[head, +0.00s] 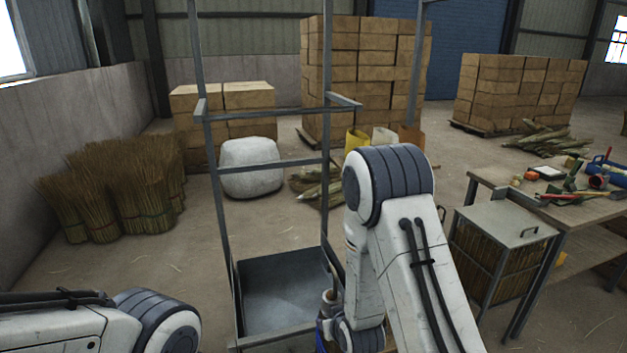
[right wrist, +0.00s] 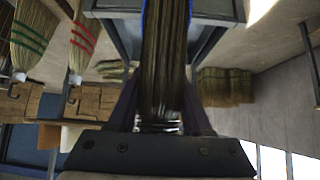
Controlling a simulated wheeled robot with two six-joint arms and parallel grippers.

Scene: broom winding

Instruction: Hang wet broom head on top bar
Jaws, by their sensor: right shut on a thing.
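The wet broom head (right wrist: 165,55) is dark and shows in the right wrist view, with a strip of blue along its edge. My right gripper (right wrist: 160,105) is shut on it, one finger on each side. In the head view my right arm bends down beside the grey metal rack, and its gripper is mostly hidden behind the arm. The rack (head: 218,205) has tall posts, a crossbar (head: 270,164) at mid-height and a grey tray (head: 285,285) at its foot. The posts run out of the top of the picture. My left gripper is out of view; only its arm shows.
A workbench (head: 590,212) with tools and a bristle-filled cage (head: 505,222) stand at the right. Straw bundles (head: 145,195) stand by the left wall. A white bale (head: 250,168) and stacked boxes (head: 360,70) are behind the rack. Brooms (right wrist: 82,40) show in the wrist view.

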